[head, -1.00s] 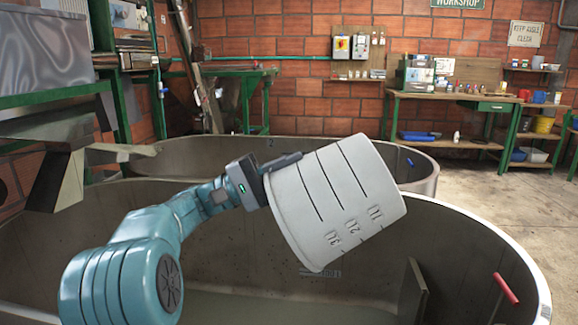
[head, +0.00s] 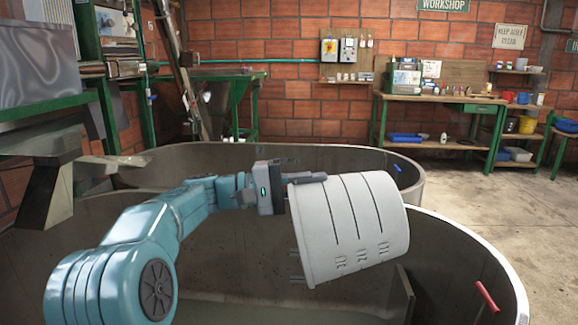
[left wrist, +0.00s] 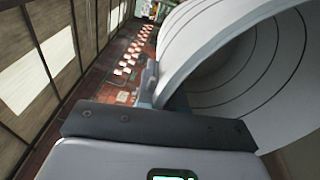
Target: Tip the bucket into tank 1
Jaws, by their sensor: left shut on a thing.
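The pale grey bucket (head: 350,225) has dark measuring lines and marks. My left gripper (head: 305,178) is shut on the bucket's upper left edge. In the left wrist view the bucket (left wrist: 225,60) fills the upper right, and its curved wall and dark hollow show. No contents or pouring stream are visible. The near tank has a curved pale rim, and greenish-grey liquid or floor shows low inside it. I cannot read its number. My right gripper is not in view.
A second tank (head: 415,185) stands just behind the near one. A red handle (head: 487,297) is at the near tank's right rim. A metal chute (head: 48,195) is at the left. A green-framed workbench (head: 440,97) is at the back right, and the right floor is clear.

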